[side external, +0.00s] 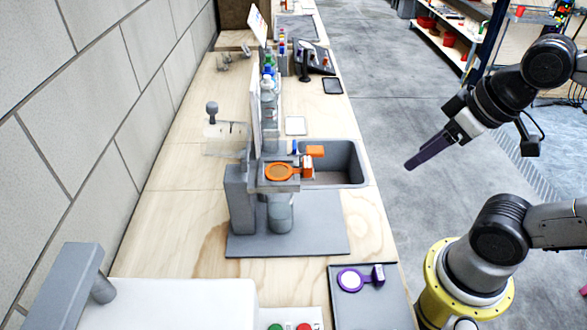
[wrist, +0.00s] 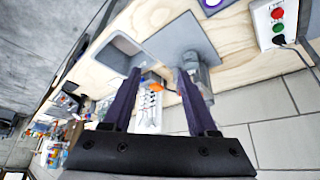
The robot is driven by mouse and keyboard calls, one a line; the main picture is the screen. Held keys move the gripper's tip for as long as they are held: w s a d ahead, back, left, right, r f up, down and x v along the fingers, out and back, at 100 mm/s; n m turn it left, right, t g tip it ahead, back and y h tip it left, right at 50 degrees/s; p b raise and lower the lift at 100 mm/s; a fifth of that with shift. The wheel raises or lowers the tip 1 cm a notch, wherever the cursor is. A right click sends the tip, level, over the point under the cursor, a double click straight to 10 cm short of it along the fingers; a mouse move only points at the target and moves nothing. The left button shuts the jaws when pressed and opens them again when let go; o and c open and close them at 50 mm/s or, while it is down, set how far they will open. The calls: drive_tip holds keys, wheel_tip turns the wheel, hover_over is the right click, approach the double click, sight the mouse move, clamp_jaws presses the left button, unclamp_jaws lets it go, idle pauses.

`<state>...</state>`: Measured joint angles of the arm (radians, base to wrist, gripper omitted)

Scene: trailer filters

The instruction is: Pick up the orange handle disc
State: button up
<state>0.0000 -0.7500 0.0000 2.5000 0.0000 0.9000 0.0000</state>
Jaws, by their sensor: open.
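The orange handle disc (side external: 279,172) is a round orange ring with a short handle to its right. It lies flat on top of a grey stand (side external: 240,200) beside the sink. In the wrist view a small orange patch (wrist: 152,78) shows between the fingers; I cannot tell whether it is the disc or the orange block near it. My gripper (side external: 410,165), with long purple fingers, is open and empty. It is well to the right of the disc, in the air beyond the bench edge. In the wrist view the two fingers (wrist: 160,72) stand apart.
A grey sink (side external: 350,172) is set in the wooden bench right of the stand. An orange block (side external: 315,152) is by the sink edge. A purple handle disc (side external: 350,280) lies on a dark tray (side external: 385,312) in front. Bottles (side external: 268,85) and a panel stand behind.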

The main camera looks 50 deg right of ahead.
drive_tip(key=w+a+r+m+g, duration=0.3)
drive_tip(key=w+r+m, duration=0.6)
drive_tip(key=r, duration=0.1)
drive_tip(key=g, duration=0.3)
hover_over(307, 162)
wheel_tip(307, 162, down, 3)
wheel_tip(307, 162, down, 14)
drive_tip(key=shift+f, duration=0.1)
clamp_jaws()
